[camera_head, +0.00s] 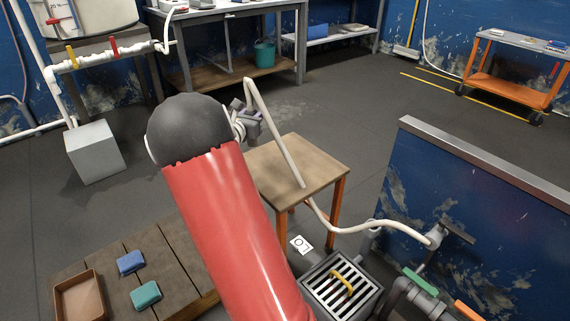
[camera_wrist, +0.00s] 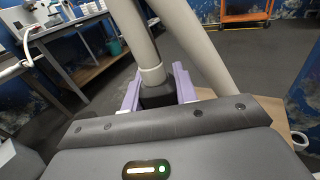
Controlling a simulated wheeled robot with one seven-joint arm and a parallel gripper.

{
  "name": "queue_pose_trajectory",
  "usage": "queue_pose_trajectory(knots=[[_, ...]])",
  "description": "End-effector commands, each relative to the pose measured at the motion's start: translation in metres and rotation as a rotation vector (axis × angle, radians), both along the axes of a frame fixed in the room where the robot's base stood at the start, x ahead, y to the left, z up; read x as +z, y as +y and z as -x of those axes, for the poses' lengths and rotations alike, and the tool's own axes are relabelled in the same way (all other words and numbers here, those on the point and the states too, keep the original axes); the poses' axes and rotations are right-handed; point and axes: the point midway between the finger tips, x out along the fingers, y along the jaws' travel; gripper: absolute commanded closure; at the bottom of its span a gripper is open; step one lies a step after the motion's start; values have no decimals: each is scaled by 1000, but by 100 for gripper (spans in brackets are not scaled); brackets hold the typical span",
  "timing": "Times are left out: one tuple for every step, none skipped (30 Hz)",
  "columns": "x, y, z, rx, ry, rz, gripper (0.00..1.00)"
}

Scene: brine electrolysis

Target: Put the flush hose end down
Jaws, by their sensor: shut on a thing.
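My gripper (camera_head: 246,118) is shut on the end of the flush hose (camera_head: 275,132), held in the air at the back left of the small wooden-topped table (camera_head: 308,168). In the wrist view the hose (camera_wrist: 138,40) rises from a dark grip piece (camera_wrist: 158,94) between the lilac fingers (camera_wrist: 158,92). The hose's open mouth cannot be made out.
A grated drain box (camera_head: 342,285) with a yellow handle stands in front of the low blue wall (camera_head: 480,200). A wooden platform (camera_head: 180,260) carries a brown tray (camera_head: 80,298) and two sponge-like blocks. A grey box (camera_head: 95,152) stands at left. Much of the table top is clear.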

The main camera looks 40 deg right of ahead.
Motion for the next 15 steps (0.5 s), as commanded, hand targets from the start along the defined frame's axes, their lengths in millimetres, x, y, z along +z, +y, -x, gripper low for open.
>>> queue_pose_trajectory(knots=[[19, -19, 9, -25, -9, 3, 99], [28, -28, 13, -34, -10, 3, 99], [39, -39, 20, -48, -10, 6, 99], [48, -47, 24, -55, -9, 7, 99], [55, -54, 28, -64, -10, 10, 99], [64, -63, 34, -73, -8, 11, 99], [71, -69, 37, -79, -9, 12, 99], [77, -74, 41, -85, -8, 15, 99], [83, -79, 45, -91, -9, 16, 99], [87, -83, 48, -95, -8, 16, 99], [91, -86, 51, -99, -7, 18, 99], [95, -90, 53, -102, -8, 19, 99], [97, -91, 55, -104, -8, 20, 99], [98, -93, 56, -105, -7, 21, 99], [97, -94, 57, -107, -5, 21, 99]])
